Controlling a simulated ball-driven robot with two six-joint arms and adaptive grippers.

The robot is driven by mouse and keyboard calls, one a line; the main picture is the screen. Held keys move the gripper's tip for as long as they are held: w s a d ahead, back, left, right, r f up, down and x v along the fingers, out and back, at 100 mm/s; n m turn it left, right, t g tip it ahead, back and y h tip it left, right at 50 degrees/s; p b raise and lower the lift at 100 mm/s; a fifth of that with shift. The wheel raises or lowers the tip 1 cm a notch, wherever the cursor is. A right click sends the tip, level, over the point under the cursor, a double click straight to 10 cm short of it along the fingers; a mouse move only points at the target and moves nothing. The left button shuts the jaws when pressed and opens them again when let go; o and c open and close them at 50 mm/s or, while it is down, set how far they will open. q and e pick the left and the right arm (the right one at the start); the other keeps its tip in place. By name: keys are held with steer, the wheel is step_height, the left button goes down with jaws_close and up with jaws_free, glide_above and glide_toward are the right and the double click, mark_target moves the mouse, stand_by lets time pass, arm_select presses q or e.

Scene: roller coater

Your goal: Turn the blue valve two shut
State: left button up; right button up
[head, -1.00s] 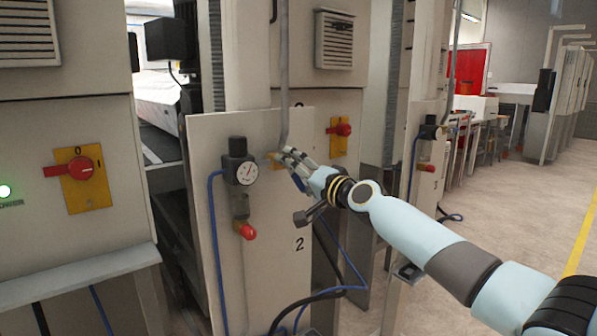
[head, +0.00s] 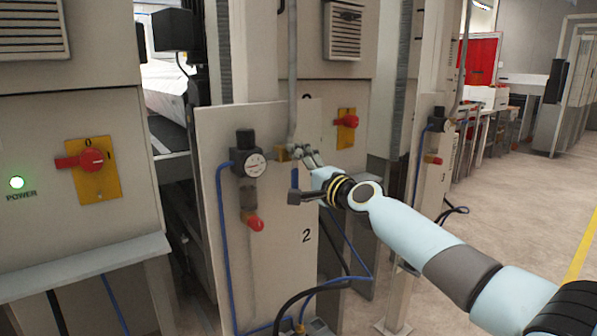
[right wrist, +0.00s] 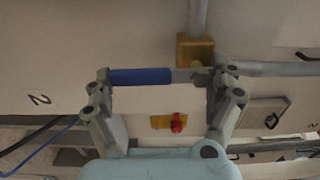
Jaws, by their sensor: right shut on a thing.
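Blue valve two has a brass body (head: 283,153) on the panel marked 2, at the foot of a vertical grey pipe. Its blue lever handle (head: 295,179) hangs down, roughly in line with that pipe. In the right wrist view the blue handle (right wrist: 140,76) lies between my fingers, beside the brass body (right wrist: 195,48). My right gripper (head: 304,153) is at the valve, shut on the lever lengthwise, one finger near its free end and the other by the body. The gripper also shows in the wrist view (right wrist: 163,78). The fingers partly hide the pivot. My left gripper is not in view.
A pressure gauge (head: 255,164) with a red knob (head: 255,223) stands left of the valve on the same panel. Red switches on yellow plates are at left (head: 92,160) and behind (head: 347,119). Blue hose and black cable run below. Open floor lies at right.

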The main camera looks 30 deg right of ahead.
steer(key=shift+f, duration=0.2)
steer(key=o, duration=1.3)
steer(key=shift+c, duration=0.2)
steer(key=shift+o, duration=0.7)
steer(key=shift+r, duration=0.1)
steer(key=s+d, duration=0.1)
steer(key=s, duration=1.1)
